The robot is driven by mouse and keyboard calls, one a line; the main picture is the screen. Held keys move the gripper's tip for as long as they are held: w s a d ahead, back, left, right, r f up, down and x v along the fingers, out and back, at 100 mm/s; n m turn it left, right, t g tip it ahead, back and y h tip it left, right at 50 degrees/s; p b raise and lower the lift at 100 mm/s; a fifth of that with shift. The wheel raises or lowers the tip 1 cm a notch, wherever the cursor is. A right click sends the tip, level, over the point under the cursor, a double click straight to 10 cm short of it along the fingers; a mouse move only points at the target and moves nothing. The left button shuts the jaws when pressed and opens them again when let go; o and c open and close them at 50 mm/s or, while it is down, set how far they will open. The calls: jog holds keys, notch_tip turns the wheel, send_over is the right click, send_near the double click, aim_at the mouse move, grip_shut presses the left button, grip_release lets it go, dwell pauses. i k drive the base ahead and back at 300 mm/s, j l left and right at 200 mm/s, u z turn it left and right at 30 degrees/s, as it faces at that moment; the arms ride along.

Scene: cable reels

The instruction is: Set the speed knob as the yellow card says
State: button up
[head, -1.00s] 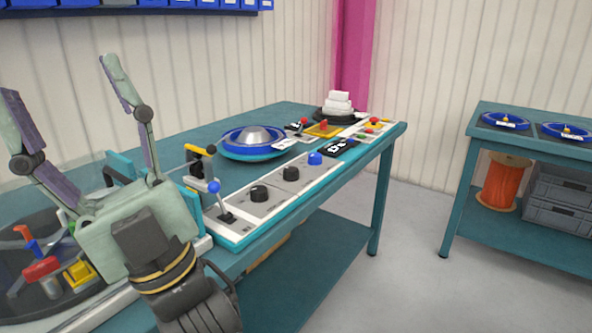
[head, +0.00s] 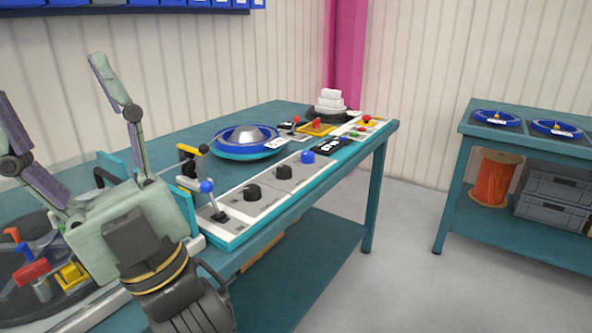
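The control panel (head: 233,226) runs along the front edge of the teal bench. It carries two black knobs, a nearer one (head: 253,192) and a farther one (head: 284,171); their labels are too small to read, so I cannot tell which is the speed knob. A yellow plate or card (head: 318,129) lies at the bench's far end with a red part on it; no writing on it is readable. My gripper (head: 50,75) is open and empty, raised at the left with its fingers wide apart, away from the knobs.
A blue-knobbed lever (head: 207,187) and a blue button (head: 308,157) share the panel. A blue reel (head: 246,140) sits behind it. A tray of coloured parts (head: 68,305) is lower left. A second bench (head: 468,128) with reels stands right, clear floor between.

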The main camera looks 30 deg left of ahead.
aim_at(284, 173)
jog(key=i+j, duration=0.15)
jog(key=i, duration=0.3)
jog(key=i+j, duration=0.2)
jog(key=i, duration=0.2)
